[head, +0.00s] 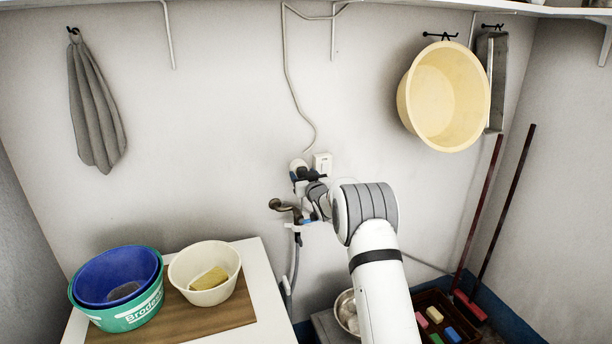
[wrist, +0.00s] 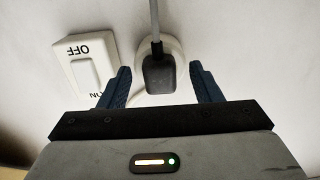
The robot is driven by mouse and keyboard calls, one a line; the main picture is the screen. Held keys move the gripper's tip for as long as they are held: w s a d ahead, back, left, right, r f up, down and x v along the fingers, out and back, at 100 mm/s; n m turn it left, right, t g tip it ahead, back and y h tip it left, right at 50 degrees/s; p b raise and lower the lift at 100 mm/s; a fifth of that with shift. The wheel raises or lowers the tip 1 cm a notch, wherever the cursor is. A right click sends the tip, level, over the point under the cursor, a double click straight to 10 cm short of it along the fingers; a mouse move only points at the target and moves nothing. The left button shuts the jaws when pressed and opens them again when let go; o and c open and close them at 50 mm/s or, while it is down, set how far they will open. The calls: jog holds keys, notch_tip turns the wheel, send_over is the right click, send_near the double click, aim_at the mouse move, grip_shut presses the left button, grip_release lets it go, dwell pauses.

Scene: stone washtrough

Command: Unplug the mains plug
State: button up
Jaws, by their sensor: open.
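The mains plug (wrist: 157,74) is dark grey and sits in a round white wall socket (wrist: 180,57), with a grey cord (wrist: 155,22) running from it. My gripper (wrist: 160,85) is open in the wrist view, with one blue finger on each side of the plug and visible gaps to both. In the head view my gripper (head: 306,178) is at the wall by the socket (head: 299,165), and the plug is mostly hidden behind it. A white switch (wrist: 87,63) marked OFF and ON is left of the socket in the wrist view.
A tap (head: 286,206) juts from the wall just below my gripper. A white table (head: 262,290) with tubs stands at lower left. A yellow basin (head: 408,100) hangs at upper right. A crate (head: 462,318) with coloured blocks is on the floor.

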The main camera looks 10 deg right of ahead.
grip_shut()
dwell(0.7)
jog(key=s+d+b, duration=0.1)
jog(key=s+b, duration=0.3)
jog(key=s, duration=0.2)
dwell(1.0)
jog(key=shift+d, duration=0.1)
